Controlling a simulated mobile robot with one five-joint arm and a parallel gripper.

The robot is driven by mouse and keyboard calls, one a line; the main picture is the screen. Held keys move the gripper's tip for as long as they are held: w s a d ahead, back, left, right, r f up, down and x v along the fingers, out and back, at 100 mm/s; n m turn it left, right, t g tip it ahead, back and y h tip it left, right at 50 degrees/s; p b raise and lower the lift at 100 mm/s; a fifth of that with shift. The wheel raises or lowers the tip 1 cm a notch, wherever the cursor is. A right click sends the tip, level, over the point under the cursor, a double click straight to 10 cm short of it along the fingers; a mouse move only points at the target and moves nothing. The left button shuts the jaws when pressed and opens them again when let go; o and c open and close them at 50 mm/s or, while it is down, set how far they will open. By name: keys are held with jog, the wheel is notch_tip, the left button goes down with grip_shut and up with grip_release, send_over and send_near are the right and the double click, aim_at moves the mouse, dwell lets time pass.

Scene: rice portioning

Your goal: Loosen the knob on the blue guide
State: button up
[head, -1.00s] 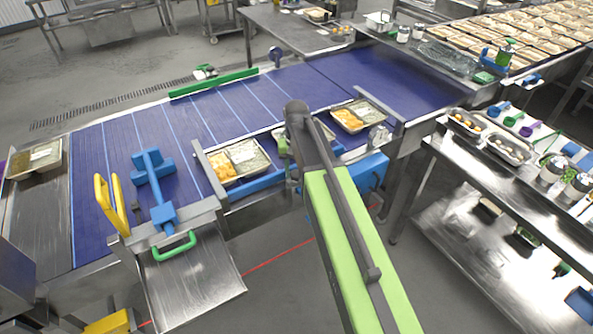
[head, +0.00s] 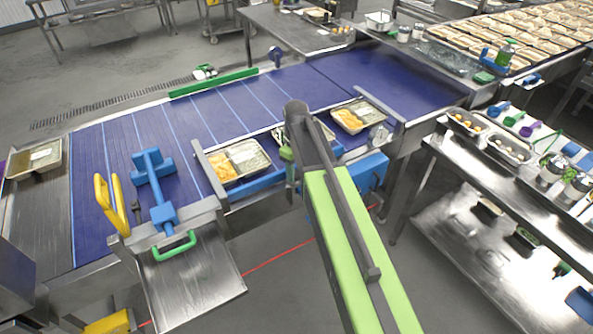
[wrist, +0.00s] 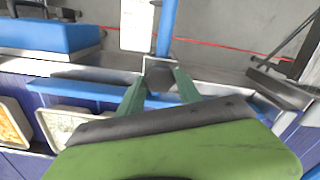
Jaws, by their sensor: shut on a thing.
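The blue guide (head: 258,183) runs along the near edge of the blue conveyor in the head view, partly behind my arm. In the wrist view a blue rail (wrist: 75,90) crosses behind my gripper, and a dark knob (wrist: 158,77) sits at a metal bracket beside it. My gripper (wrist: 158,82) has its two green fingers on either side of the knob and is shut on it. In the head view my arm hides the knob; only a bit of the green gripper (head: 287,153) shows.
Food trays (head: 238,160) and (head: 358,115) stand on the conveyor (head: 285,95) on both sides of my arm. A blue box (head: 370,172) is close at the right. A blue tool (head: 155,180) and a yellow handle (head: 110,205) stand at left. A steel shelf (head: 480,240) stands at right.

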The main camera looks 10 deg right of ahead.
aim_at(296, 173)
jog(key=shift+w+n, duration=0.1)
jog(key=shift+n, duration=0.5)
jog(key=o, duration=1.4)
jog(key=shift+c, duration=0.2)
notch_tip(296, 173, up, 18)
jog(key=p, duration=1.7)
jog(key=shift+f, duration=0.25)
jog(key=shift+f, duration=0.1)
